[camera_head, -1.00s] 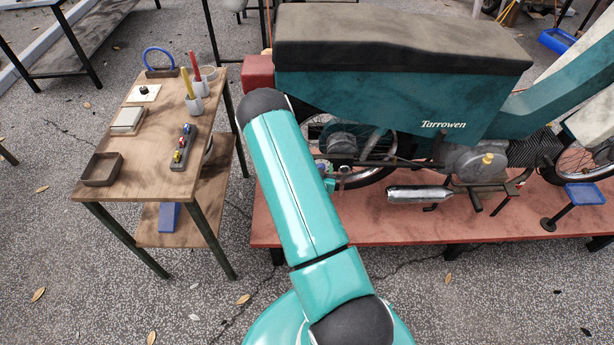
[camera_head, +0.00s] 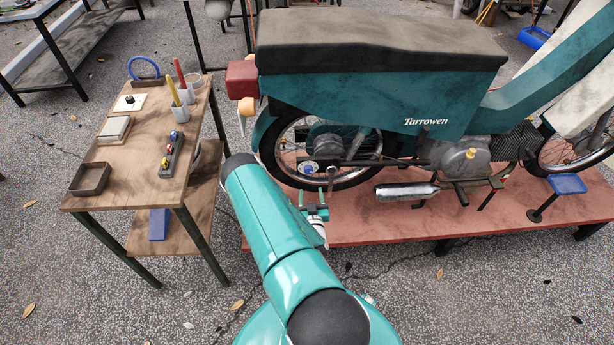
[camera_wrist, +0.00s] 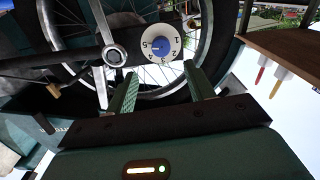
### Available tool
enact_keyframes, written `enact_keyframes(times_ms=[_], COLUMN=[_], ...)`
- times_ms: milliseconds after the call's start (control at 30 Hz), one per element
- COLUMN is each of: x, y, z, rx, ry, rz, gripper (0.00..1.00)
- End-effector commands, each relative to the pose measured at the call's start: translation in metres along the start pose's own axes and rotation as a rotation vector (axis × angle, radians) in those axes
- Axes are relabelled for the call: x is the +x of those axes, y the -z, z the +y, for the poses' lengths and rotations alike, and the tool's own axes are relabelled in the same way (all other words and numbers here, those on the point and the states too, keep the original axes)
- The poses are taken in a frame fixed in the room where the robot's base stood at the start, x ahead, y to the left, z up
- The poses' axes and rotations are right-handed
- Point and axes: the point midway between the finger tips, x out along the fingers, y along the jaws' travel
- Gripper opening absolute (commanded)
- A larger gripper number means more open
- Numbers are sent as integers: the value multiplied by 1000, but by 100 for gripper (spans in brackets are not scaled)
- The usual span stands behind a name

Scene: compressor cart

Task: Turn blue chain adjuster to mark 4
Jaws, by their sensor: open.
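The blue chain adjuster (camera_head: 308,167) is a small round knob with a pale rim at the rear wheel of the teal moped. In the wrist view the adjuster (camera_wrist: 160,44) shows a blue centre inside a white ring with dark marks. My gripper (camera_head: 315,204) is open in front of the wheel, just below the adjuster. In the wrist view my gripper (camera_wrist: 160,84) has its two green fingers apart, with the adjuster beyond their tips, apparently not touched.
The moped (camera_head: 385,95) stands on a low red platform (camera_head: 400,218). A bolt and lever (camera_wrist: 115,55) sit close beside the adjuster. A silver exhaust (camera_head: 405,191) lies to its right. A wooden table (camera_head: 130,180) with small items stands at left.

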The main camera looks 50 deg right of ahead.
Motion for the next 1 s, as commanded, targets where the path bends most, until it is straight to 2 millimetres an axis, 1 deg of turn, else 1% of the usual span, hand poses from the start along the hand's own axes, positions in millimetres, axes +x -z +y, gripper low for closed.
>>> enact_keyframes(times_ms=[33, 200, 400, 500, 600, 867, 1000], x=[11, 45, 78, 88, 93, 94, 94], y=[1, 1, 1, 1, 1, 1, 1], z=[0, -2, -3, -5, -5, -5, -5], rx=[1, 2, 1, 1, 1, 1, 1], ry=[0, 1, 3, 4, 4, 4, 4], rz=[3, 3, 2, 1, 1, 0, 0], gripper=[53, 53, 53, 53, 53, 53, 26])
